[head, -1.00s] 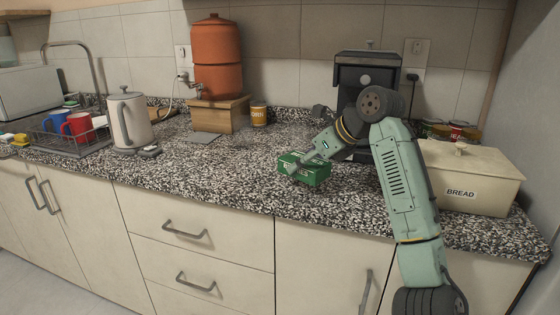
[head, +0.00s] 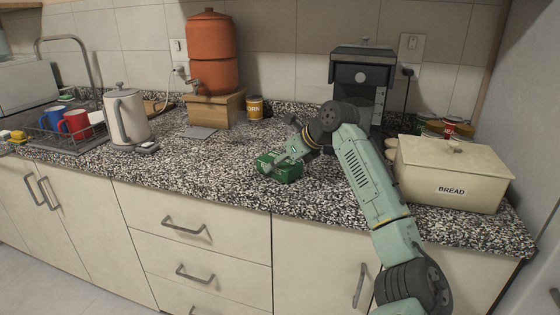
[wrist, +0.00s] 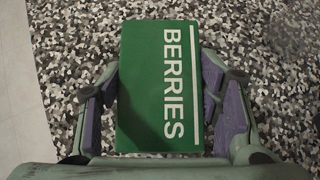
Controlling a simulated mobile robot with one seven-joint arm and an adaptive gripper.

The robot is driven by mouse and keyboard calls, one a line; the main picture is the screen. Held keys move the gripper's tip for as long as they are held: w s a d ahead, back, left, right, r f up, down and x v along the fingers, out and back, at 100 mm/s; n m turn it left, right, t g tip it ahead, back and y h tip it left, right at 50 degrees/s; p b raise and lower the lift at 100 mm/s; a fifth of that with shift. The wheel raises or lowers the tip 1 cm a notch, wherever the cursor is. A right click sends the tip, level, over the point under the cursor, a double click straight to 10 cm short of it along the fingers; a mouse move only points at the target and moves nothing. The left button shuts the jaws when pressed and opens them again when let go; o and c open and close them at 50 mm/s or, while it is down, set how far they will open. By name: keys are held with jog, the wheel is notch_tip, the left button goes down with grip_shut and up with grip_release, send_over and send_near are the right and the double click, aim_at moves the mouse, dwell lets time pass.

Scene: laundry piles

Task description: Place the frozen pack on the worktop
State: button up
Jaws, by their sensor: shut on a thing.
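The frozen pack is a green box (head: 279,168) with white lettering, over the front middle of the speckled worktop (head: 225,168). In the wrist view the box (wrist: 158,80) reads BERRIES and lies between the two purple-padded fingers. My gripper (head: 284,160) is shut on it, one finger on each long side; it fills the middle of the wrist view (wrist: 160,105). The box's underside is hidden, so I cannot tell whether it touches the worktop.
A bread bin (head: 455,172) stands to the right, and a black coffee machine (head: 362,80) behind my arm. A kettle (head: 127,115), an orange water dispenser (head: 211,55) on a wooden stand and a can (head: 254,107) stand further left and back. Worktop left of the box is clear.

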jog(key=o, duration=1.4)
